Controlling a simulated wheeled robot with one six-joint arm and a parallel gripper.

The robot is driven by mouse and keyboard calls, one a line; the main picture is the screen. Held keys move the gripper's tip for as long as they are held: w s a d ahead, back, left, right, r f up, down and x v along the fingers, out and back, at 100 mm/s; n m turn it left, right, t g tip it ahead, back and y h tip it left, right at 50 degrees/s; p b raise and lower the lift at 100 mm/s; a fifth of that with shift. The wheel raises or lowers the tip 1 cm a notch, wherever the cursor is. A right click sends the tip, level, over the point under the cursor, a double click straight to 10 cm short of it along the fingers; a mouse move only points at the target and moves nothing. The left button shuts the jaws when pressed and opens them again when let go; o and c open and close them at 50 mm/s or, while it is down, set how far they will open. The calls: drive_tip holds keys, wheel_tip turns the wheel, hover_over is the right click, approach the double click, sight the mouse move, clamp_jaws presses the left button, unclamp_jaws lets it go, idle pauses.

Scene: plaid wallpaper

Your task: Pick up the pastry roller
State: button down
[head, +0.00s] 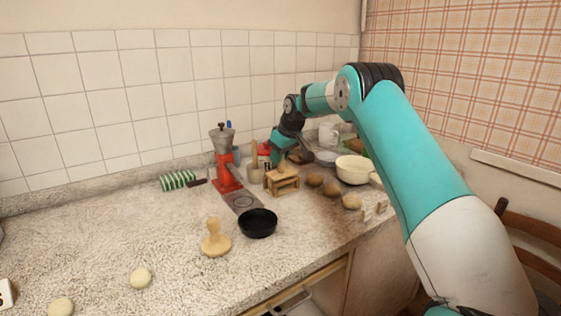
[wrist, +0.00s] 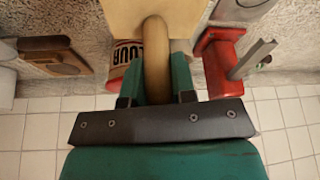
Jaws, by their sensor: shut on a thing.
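The pastry roller appears to be the rounded wooden piece (wrist: 155,58) between my teal fingers in the wrist view. My gripper (wrist: 157,82) is shut on it, with one finger on each side. In the head view my gripper (head: 284,155) is at the back of the counter, just above a small wooden stand (head: 282,183). A small part of the wooden piece (head: 284,164) shows there below the fingers. I cannot tell whether it still touches the stand. A pale wooden surface (wrist: 150,14) lies close beyond it in the wrist view.
A red grinder (head: 226,165) stands left of the stand, and a black pan (head: 258,223) in front. Several potatoes (head: 331,189) and a cream pot (head: 353,169) are to the right. A wooden press (head: 215,240) stands front left. A red tin (wrist: 125,54) is close to my finger.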

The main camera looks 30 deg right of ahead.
wheel_tip(320, 180, up, 19)
drive_tip(key=p, duration=0.7)
drive_tip(key=shift+r, duration=0.1)
drive_tip(key=c, duration=1.6)
unclamp_jaws()
drive_tip(key=shift+c, duration=0.8)
